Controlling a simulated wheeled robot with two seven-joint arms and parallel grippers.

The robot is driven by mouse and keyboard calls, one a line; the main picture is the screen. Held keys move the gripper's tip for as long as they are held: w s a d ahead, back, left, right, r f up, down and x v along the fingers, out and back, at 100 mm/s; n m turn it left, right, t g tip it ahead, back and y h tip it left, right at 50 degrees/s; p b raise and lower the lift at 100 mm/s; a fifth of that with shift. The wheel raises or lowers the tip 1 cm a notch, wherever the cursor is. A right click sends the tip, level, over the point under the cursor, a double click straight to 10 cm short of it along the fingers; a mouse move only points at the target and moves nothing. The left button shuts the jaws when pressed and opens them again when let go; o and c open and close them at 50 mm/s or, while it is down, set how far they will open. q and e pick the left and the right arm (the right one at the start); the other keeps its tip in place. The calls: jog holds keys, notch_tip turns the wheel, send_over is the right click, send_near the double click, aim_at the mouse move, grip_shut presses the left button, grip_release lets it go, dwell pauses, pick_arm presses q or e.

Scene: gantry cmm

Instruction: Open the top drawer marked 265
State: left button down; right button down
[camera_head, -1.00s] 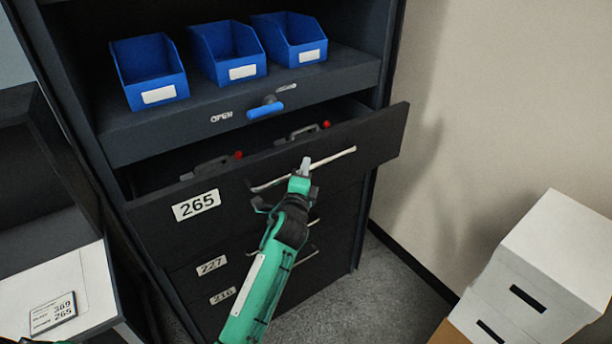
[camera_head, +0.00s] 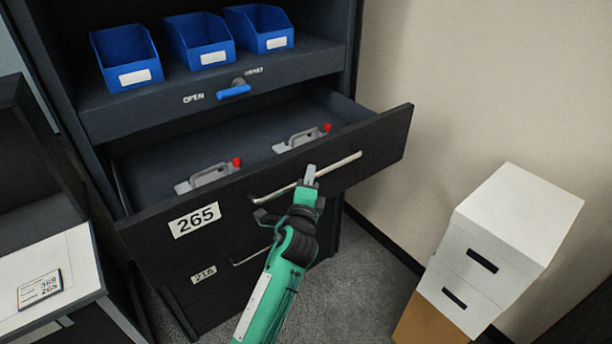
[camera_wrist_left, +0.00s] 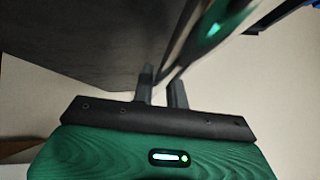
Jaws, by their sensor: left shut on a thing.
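The top drawer marked 265 (camera_head: 365,158) is pulled well out of the dark cabinet, and its inside shows. Its white label (camera_head: 195,220) is on the left of the front. Its long bar handle (camera_head: 337,168) runs across the front. In the left wrist view the two fingers (camera_wrist_left: 162,88) meet the blurred bar (camera_wrist_left: 190,45). Two grey tools with red knobs (camera_head: 210,174) (camera_head: 302,138) lie in the drawer. My right gripper is not in view.
A shelf above holds three blue bins (camera_head: 200,42), with a blue lever (camera_head: 234,91) below them. A lower drawer (camera_head: 204,274) is shut. White boxes (camera_head: 510,215) stand at the right on a brown one. A desk with a card (camera_head: 40,289) is at the left.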

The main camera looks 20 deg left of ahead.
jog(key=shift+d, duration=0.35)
pick_arm(q)
jog(key=c, duration=1.4)
grip_release()
jog(key=shift+s+f, duration=0.1)
jog(key=shift+s, duration=0.05)
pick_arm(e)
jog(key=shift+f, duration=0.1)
